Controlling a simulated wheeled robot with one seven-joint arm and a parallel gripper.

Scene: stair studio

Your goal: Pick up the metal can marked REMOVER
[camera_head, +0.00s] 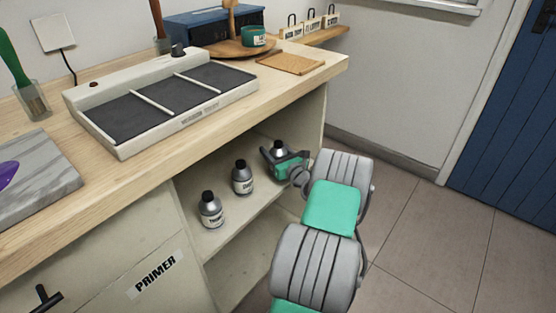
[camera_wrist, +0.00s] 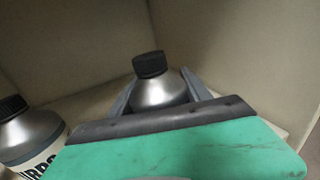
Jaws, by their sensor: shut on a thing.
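A metal can (camera_head: 279,147) with a black cap stands at the right end of the open shelf under the bench. My gripper (camera_head: 272,160) is shut on it, with one finger on each side. In the wrist view the can's silver shoulder and black cap (camera_wrist: 151,66) show between the fingers (camera_wrist: 160,100). Its label is hidden behind my gripper, so I cannot read REMOVER on it. I cannot tell whether its base touches the shelf.
Two similar cans, one near the middle (camera_head: 242,180) and one at the left (camera_head: 211,212), stand on the shelf (camera_head: 233,228). The bench top (camera_head: 290,85) overhangs it. The cabinet's side wall (camera_wrist: 245,50) is close on the right. Open floor (camera_head: 430,240) lies to the right.

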